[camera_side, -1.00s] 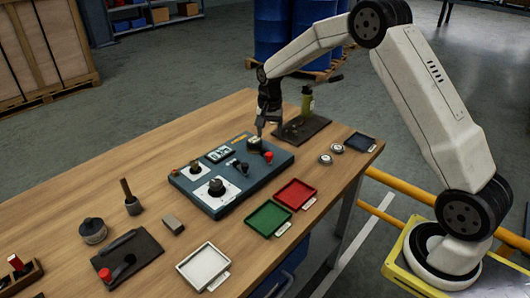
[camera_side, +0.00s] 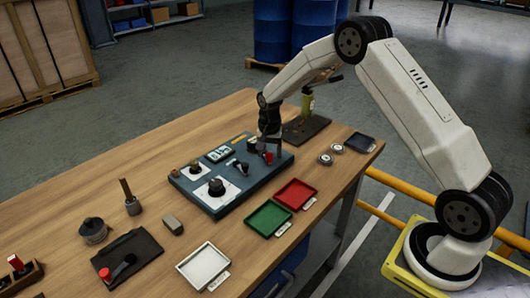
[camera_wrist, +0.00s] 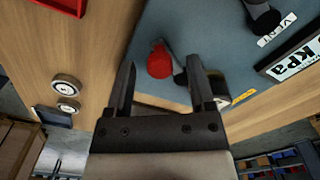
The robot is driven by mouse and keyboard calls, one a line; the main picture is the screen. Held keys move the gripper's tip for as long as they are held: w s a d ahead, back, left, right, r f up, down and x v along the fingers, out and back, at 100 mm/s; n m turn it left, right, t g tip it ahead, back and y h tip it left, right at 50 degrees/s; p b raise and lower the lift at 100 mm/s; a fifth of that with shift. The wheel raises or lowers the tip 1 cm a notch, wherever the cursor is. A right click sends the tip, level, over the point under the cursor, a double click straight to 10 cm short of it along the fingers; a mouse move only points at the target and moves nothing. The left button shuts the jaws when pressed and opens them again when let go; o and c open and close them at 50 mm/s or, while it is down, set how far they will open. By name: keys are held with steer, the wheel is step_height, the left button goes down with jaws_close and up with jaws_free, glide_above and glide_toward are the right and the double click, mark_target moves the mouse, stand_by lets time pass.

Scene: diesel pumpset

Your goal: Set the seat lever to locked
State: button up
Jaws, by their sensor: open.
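A lever with a red knob (camera_side: 268,157) stands at the right end of the blue-grey panel (camera_side: 205,200). Its red knob (camera_wrist: 160,62) also shows in the wrist view, with a dark arm beside it. My gripper (camera_side: 268,152) is over that end of the panel, pointing down. In the wrist view its open fingers (camera_wrist: 160,66) stand on either side of the red knob, with gaps on both sides. The right finger partly covers a dark round part. I see no readable label naming the seat lever or its locked mark.
A black lever labelled VENT (camera_wrist: 263,18) and a kPa display (camera_wrist: 292,60) are nearby on the panel. Red (camera_side: 296,194) and green (camera_side: 268,219) trays lie in front. Two round pieces (camera_side: 331,154) lie at right.

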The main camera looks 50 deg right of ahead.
jaws_close()
steer(key=shift+d, duration=0.1)
steer(key=shift+s+d+n, duration=0.15)
steer(key=shift+d+n, duration=0.2)
steer(key=shift+n, duration=0.45)
steer(key=shift+s+d+n, duration=0.1)
steer(key=shift+d+n, duration=0.2)
steer(key=shift+n, duration=0.5)
steer(key=d+n, duration=0.1)
steer(key=n, duration=0.1)
steer(key=shift+s+d+n, duration=0.1)
steer(key=shift+n, duration=0.2)
steer(key=d+n, duration=0.1)
steer(key=n, duration=0.1)
steer(key=shift+d+n, duration=0.15)
steer(key=shift+n, duration=0.15)
steer(key=shift+w+d+n, duration=0.2)
steer(key=shift+d+n, duration=0.2)
steer(key=shift+n, duration=0.4)
steer(key=shift+w+d+n, duration=0.15)
steer(key=shift+d+n, duration=0.2)
steer(key=shift+n, duration=0.45)
steer(key=shift+r, duration=0.1)
